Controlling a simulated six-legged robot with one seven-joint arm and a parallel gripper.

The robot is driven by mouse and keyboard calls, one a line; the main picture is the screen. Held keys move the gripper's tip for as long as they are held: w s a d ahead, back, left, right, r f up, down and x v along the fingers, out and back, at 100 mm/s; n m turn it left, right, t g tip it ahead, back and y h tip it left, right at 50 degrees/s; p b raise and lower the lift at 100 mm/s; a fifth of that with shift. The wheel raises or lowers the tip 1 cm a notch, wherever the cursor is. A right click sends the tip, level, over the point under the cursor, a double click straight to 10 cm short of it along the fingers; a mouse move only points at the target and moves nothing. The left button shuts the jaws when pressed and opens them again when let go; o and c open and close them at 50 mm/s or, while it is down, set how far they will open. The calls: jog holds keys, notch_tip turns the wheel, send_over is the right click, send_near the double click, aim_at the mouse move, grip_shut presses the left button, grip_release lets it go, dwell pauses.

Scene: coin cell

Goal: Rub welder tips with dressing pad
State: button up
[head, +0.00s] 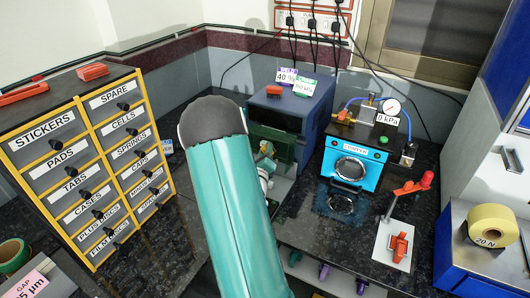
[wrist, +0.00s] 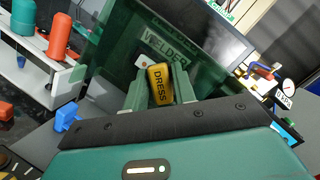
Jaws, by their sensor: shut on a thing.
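My gripper (wrist: 160,92) is shut on the yellow dressing pad (wrist: 159,84), marked DRESS, in the wrist view. The pad sits between the two green fingers, tilted, with its lettering towards the camera. Behind it is the green welder (wrist: 125,38), with a WELDER label (wrist: 165,45) just beyond the pad. In the head view the welder (head: 290,112) is a dark blue box with a green front part, and my arm covers some of the space before it. I cannot make out the welder tips, nor whether the pad touches anything.
A blue crimper (head: 352,160) with a gauge stands right of the welder. A labelled drawer cabinet (head: 90,165) stands at left. In the wrist view, orange and green bottles (wrist: 59,36) stand on a white shelf.

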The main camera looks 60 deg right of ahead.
jog(key=w, duration=0.5)
jog(key=shift+w+a, duration=0.3)
jog(key=shift+w, duration=0.05)
dwell(0.3)
jog(key=a+r, duration=0.1)
jog(key=a, duration=0.5)
jog(key=shift+s, duration=0.3)
jog(key=a, duration=0.3)
jog(key=shift+s+r, duration=0.1)
jog(key=shift+r, duration=0.15)
dwell(0.4)
